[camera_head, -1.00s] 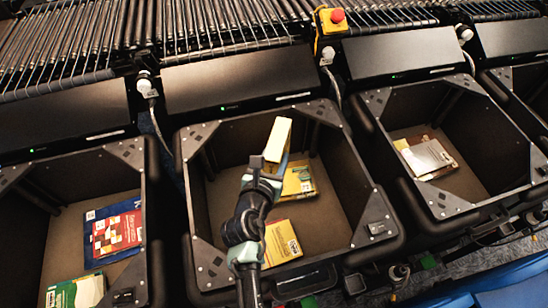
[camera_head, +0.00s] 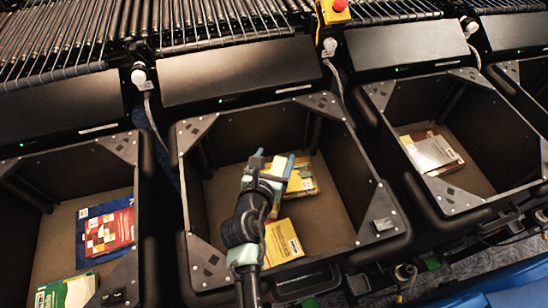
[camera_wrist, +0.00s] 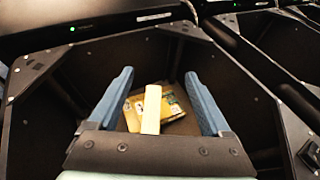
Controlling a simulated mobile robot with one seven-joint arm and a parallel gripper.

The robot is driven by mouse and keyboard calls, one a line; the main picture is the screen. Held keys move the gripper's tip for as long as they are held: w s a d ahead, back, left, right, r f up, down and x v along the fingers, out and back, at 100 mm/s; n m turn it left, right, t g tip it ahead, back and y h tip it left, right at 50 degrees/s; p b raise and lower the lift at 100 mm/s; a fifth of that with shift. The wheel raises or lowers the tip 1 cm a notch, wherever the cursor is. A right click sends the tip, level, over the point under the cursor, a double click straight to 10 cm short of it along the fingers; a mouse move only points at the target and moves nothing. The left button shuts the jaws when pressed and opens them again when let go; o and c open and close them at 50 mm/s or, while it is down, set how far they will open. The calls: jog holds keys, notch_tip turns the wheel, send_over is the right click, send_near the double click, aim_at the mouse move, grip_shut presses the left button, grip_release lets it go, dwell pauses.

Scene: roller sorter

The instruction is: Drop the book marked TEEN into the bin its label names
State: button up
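My gripper (camera_head: 272,162) is over the middle bin (camera_head: 335,226), with its fingers spread. In the wrist view the two blue fingers (camera_wrist: 160,92) stand apart with a gap on both sides of a yellow book with pale page edges (camera_wrist: 151,110). This book is below the fingers, edge up, in front of another yellow book (camera_wrist: 175,107); I cannot tell whether it has come to rest. In the head view my gripper mostly hides it. The other yellow book (camera_head: 302,180) and a third one (camera_head: 283,243) lie on the bin floor. No TEEN mark is legible.
The left bin (camera_head: 148,210) holds a blue-and-red book (camera_head: 106,232) and a green one (camera_head: 66,292). The right bin (camera_head: 448,198) holds a pale book (camera_head: 432,153). Dark panels (camera_head: 238,72) and rollers (camera_head: 70,40) lie behind the bins. A red button (camera_head: 339,5) is at the top.

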jog(key=v, duration=1.3)
dwell(1.0)
